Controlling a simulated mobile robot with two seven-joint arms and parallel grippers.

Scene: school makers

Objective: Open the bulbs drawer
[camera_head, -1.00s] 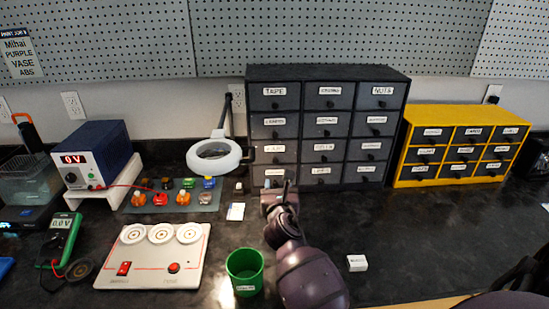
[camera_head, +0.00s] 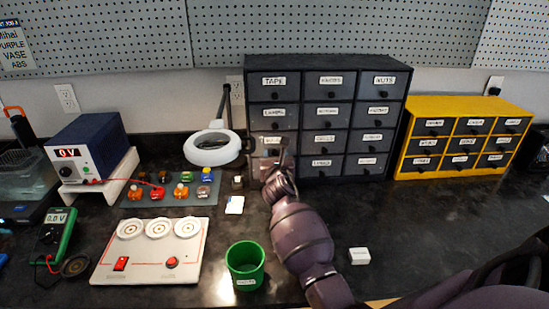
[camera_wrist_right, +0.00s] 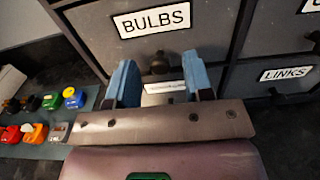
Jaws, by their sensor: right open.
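The bulbs drawer (camera_wrist_right: 185,42) fills the upper middle of the right wrist view, with a white BULBS label and a dark round knob (camera_wrist_right: 160,63) below it. It looks shut. In the head view the bulbs drawer (camera_head: 258,142) is in the left column of the dark cabinet, third row down, partly covered by my gripper. My right gripper (camera_wrist_right: 160,82) is open, its two blue fingers on either side of the knob's line but apart from it. It also shows in the head view (camera_head: 279,152) in front of the cabinet. My left gripper is not in view.
A magnifier lamp (camera_head: 212,157) stands close on the left. A green cup (camera_head: 245,278) and a white box (camera_head: 359,256) flank my arm. A yellow cabinet (camera_head: 404,150) stands right.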

